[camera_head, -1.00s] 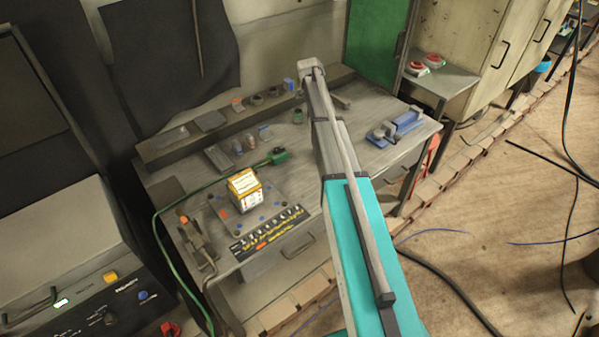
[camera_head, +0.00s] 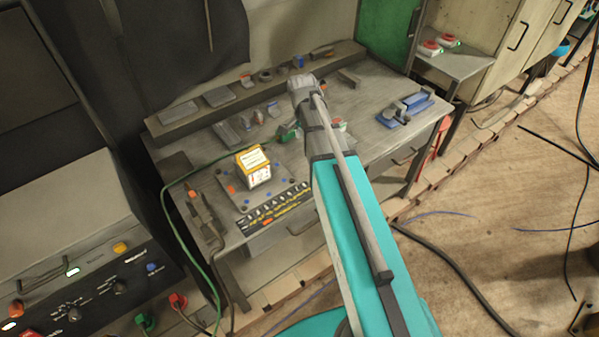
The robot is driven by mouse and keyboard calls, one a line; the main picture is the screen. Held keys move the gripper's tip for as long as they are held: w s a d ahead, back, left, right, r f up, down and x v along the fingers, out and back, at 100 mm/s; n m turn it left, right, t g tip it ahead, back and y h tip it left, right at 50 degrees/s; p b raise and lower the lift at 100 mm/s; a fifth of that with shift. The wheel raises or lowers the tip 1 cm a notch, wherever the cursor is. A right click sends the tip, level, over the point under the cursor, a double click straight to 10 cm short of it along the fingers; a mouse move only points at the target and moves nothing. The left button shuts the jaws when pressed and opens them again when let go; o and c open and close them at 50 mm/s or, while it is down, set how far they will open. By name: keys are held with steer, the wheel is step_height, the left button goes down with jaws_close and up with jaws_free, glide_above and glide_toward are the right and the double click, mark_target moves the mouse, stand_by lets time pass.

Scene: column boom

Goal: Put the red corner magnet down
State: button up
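I cannot pick out the red corner magnet for certain. A small red, white and green item (camera_head: 339,125) shows just right of my arm on the workbench (camera_head: 385,148), too small to identify. A red upright piece (camera_head: 440,137) stands by the bench's right end; its shape is unclear. My teal arm reaches from the lower right over the bench, and its grey far end is above the back middle of the bench top. My gripper's fingers are hidden behind the arm, so their state and any load do not show.
A yellow-and-white box (camera_head: 253,167) stands on a plate at the bench's front left. A blue vise-like tool (camera_head: 405,108) lies at the right. A raised ledge (camera_head: 190,116) runs along the back. A control console (camera_head: 75,245) fills the lower left. Cables lie on the floor.

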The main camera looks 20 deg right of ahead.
steer(key=s+a+n+t, duration=0.1)
steer(key=s+a+n, duration=0.5)
steer(key=s+n, duration=0.5)
steer(key=shift+s+a+n+y, duration=0.15)
steer(key=shift+s+n+y, duration=0.25)
steer(key=shift+f, duration=0.1)
